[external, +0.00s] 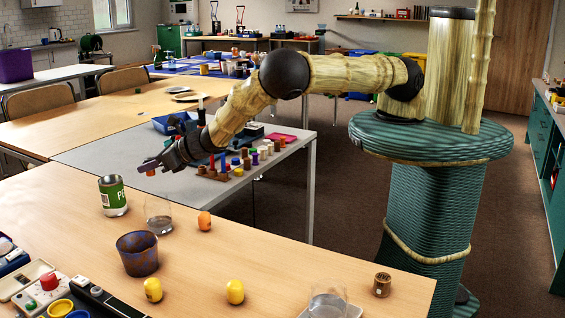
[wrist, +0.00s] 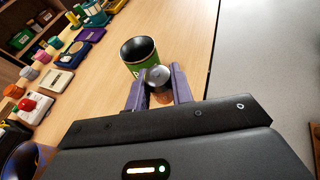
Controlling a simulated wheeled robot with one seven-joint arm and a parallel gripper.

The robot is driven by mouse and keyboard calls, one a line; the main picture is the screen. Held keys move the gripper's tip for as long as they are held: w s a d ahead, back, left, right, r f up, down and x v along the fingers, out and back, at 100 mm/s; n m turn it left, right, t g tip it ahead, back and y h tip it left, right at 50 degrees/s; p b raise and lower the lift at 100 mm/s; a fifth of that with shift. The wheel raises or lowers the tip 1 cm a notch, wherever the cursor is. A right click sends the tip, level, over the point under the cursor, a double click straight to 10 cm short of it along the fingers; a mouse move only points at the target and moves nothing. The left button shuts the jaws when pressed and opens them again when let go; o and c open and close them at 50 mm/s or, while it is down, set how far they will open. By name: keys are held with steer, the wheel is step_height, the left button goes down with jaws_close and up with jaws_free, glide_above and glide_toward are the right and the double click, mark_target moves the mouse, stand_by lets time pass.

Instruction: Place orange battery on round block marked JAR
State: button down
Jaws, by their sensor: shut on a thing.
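My gripper (external: 149,167) is above the light wooden table, over its left part near the green can. In the wrist view my gripper (wrist: 157,95) has its purple fingers closed on an orange thing, which I take as the orange battery (wrist: 163,99). Only a small part of it shows between the fingers; a bit of it also shows in the external view (external: 151,173). A short round brown block (external: 382,285) with a dark mark stands at the table's right end. It may be the JAR block, but I cannot read the mark.
A green can (external: 113,196), a clear glass (external: 158,216), a dark blue-brown cup (external: 137,256) and an orange rounded piece (external: 204,221) stand near my gripper. Two yellow pieces (external: 235,292) stand in front. Another glass (external: 328,303) is at the front edge. The table's middle right is clear.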

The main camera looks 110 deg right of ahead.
steer(key=s+a+f+n+y, duration=0.1)
steer(key=s+a, duration=0.3)
steer(key=s+a+f+n+y, duration=0.1)
steer(key=s+a, duration=0.3)
steer(key=s, duration=0.1)
steer(key=s+a+f+n+y, duration=0.1)
steer(key=s+a, duration=0.3)
steer(key=a, duration=0.1)
steer(key=shift+s+f+t+y, duration=0.2)
steer(key=shift+t+y, duration=0.1)
steer(key=shift+t, duration=0.1)
steer(key=s+a+r+n+y, duration=0.2)
steer(key=s+a, duration=0.2)
steer(key=a, duration=0.5)
steer(key=s+a+r+n+y, duration=0.15)
steer(key=s+a, duration=0.35)
steer(key=a, duration=0.5)
step_height(320, 180, up, 4)
steer(key=n+g+y+b, duration=0.1)
steer(key=n+y, duration=0.2)
steer(key=y, duration=0.1)
glide_above(384, 276)
steer(key=shift+r, duration=0.1)
steer(key=shift+f+b, duration=0.65)
steer(key=shift+f, duration=2.3)
